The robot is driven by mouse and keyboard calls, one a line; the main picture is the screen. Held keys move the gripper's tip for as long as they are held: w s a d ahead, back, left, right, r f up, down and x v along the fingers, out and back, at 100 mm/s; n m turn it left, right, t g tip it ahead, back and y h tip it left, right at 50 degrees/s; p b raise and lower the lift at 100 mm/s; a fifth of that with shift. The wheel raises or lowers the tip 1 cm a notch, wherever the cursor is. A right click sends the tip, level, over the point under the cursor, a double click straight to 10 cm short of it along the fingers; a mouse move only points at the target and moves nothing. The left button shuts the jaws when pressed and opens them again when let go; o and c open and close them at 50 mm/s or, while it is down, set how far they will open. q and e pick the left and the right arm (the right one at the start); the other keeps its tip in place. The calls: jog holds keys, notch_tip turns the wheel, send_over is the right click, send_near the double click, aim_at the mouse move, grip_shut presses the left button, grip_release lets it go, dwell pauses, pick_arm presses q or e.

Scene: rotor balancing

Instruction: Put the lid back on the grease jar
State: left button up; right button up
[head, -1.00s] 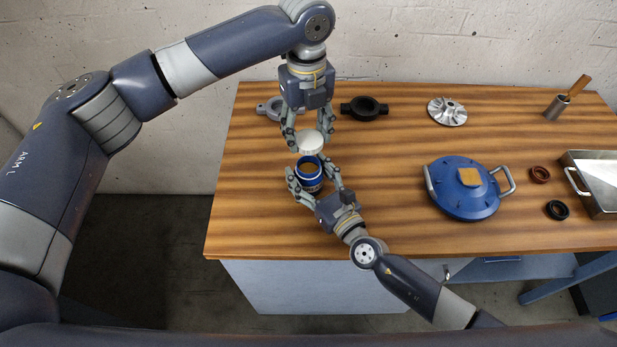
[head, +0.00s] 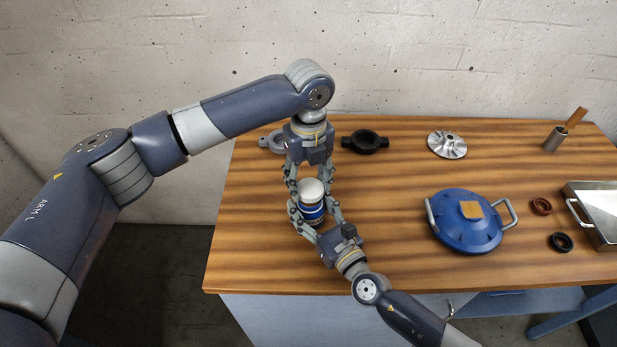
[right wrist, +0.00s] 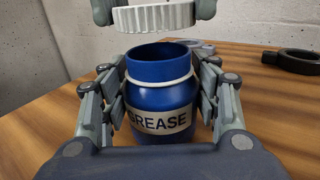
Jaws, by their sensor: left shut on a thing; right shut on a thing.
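The blue grease jar (head: 312,213) stands upright on the wooden bench, its label facing my right wrist camera (right wrist: 158,124). Its mouth is open at the top. My right gripper (head: 314,216) is shut around the jar's body, with fingers on both sides in the right wrist view. The white ribbed lid (head: 311,188) is in my left gripper (head: 310,182), which is shut on its sides. In the right wrist view the lid (right wrist: 154,17) hangs roughly level above the jar's mouth, with a clear gap between them.
A black ring-shaped part (head: 365,141) and a grey one lie behind, near the left arm. A silver impeller (head: 447,144), a blue round cover (head: 465,233) with handles, two small rings and a metal tray (head: 598,225) lie to the right. The bench between is clear.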

aim_at(312, 186)
pick_arm(q)
jog(key=shift+f, duration=0.9)
jog(key=shift+f, duration=0.6)
jog(key=m, duration=0.6)
jog(key=shift+d+m, duration=0.3)
jog(key=m, duration=0.6)
jog(key=shift+d, duration=0.15)
jog(key=o, duration=0.7)
jog(key=shift+c, duration=0.2)
jog(key=shift+s, duration=0.1)
